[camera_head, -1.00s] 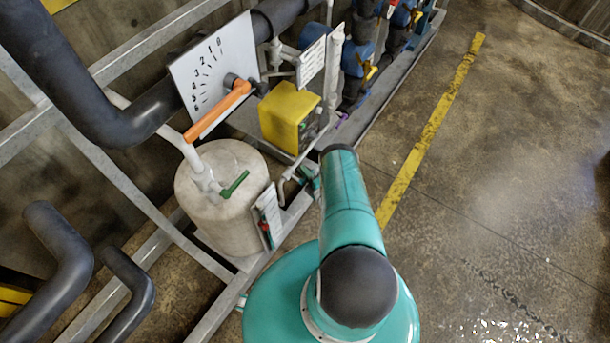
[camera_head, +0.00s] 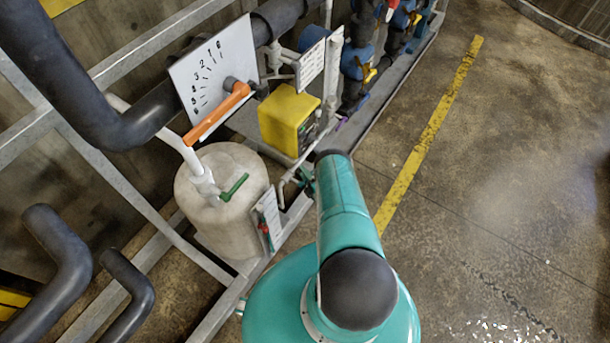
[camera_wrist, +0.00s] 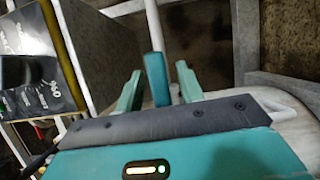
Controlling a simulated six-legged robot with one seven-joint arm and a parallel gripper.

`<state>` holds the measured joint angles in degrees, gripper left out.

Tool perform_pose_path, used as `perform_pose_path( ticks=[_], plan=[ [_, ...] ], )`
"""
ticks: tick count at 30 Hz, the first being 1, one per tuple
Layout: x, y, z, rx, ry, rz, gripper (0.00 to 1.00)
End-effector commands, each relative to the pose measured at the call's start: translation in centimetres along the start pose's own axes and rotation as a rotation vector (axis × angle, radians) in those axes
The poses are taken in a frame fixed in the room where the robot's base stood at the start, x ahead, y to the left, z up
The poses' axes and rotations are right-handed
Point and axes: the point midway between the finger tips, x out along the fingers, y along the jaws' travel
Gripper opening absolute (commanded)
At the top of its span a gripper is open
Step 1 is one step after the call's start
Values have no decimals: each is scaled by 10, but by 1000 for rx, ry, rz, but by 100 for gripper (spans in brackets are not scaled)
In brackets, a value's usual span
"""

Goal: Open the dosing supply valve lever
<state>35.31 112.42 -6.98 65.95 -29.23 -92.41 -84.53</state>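A green lever (camera_head: 234,187) stands on the white pipe fitting (camera_head: 205,187) atop the pale round tank (camera_head: 222,225). A smaller red and green handle (camera_head: 266,236) shows by the white label plate at the tank's right side. I cannot tell which is the dosing supply lever. In the wrist view the two pale green fingers of my gripper (camera_wrist: 158,88) stand apart. A darker teal upright bar (camera_wrist: 155,78) shows between them; I cannot tell what it is or whether they touch it. In the head view my arm mostly hides the gripper.
A yellow box (camera_head: 288,118) stands behind the tank; its dark knob panel (camera_wrist: 45,90) shows in the wrist view. An orange pointer lever (camera_head: 217,112) crosses a numbered white dial plate. Grey frame rails and dark pipes crowd the left. The floor at right is clear.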

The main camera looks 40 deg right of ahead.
Motion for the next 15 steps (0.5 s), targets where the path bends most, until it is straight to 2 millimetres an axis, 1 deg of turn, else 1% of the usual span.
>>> perform_pose_path(
  ticks=[8, 11, 14, 15],
  plan=[
    [-3, -1, 0, 1, -2, -3, 37],
    [-11, -1, 0, 2, -2, -4, 37],
    [-26, -2, 1, 1, -2, -6, 37],
    [-34, -2, 0, 1, -2, -7, 37]
  ],
)
